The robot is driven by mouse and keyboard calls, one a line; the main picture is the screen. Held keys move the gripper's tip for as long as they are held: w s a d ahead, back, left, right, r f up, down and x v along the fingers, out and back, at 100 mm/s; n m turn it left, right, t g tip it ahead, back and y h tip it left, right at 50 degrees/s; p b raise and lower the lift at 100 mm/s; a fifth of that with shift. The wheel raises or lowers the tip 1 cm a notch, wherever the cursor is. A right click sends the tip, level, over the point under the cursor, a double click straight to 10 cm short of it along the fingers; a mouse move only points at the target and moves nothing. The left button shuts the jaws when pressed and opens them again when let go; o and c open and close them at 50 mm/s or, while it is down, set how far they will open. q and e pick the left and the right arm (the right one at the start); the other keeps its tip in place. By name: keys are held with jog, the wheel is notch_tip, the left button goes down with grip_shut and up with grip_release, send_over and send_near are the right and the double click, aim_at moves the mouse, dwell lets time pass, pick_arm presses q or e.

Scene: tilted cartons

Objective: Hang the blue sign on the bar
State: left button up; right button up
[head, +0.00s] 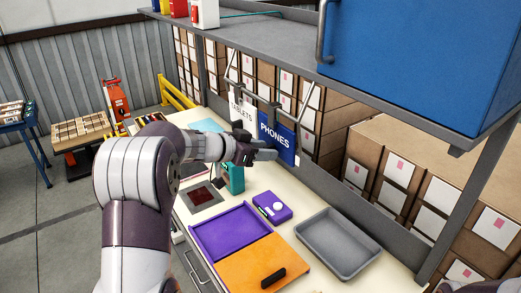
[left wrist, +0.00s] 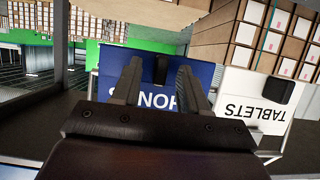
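The blue sign (head: 278,136), marked PHONES, is upright below the shelf; it also fills the middle of the left wrist view (left wrist: 205,76). A thin grey bar (head: 256,99) runs below the shelf on slanted rods, close to the sign's top edge. I cannot tell whether the sign is hooked on it. My left gripper (head: 266,154) is at the sign's lower left face. In the left wrist view its fingers (left wrist: 159,72) are apart, with the sign's black tab (left wrist: 161,69) between them and gaps on both sides. My right gripper is not in view.
A white TABLETS sign (head: 243,106) is just left of the blue sign. Below are a teal box (head: 234,178), a purple box (head: 272,207), a purple tray (head: 229,233) and a grey tray (head: 338,244). A blue cabinet (head: 420,60) stands on the shelf (head: 270,50).

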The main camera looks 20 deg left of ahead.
pick_arm(q)
jog(key=b+v, duration=0.3)
jog(key=v, duration=1)
jog(key=w+a+f+n+t+y, duration=0.3)
jog(key=a+f+n+y, duration=0.1)
jog(key=a+y, duration=0.45)
jog(key=s+f+n+g+y, duration=0.2)
jog(key=s+f+g+y, duration=0.15)
jog(key=f, duration=0.45)
jog(key=s+d+f+g+h+b, duration=0.2)
jog(key=s+d+f+g, duration=0.2)
jog(key=s+d+f, duration=0.4)
jog(key=s+d+f+n+g+h+b, duration=0.1)
jog(key=s+d+f+g, duration=0.3)
jog(key=s+d+f, duration=0.4)
jog(key=s+d+b, duration=0.1)
jog(key=s+d, duration=0.1)
jog(key=s, duration=0.4)
jog(key=shift+d+f+g+h, duration=0.2)
jog(key=shift+f+g+h, duration=0.05)
jog(key=shift+g+h, duration=0.15)
jog(key=shift+s, duration=0.1)
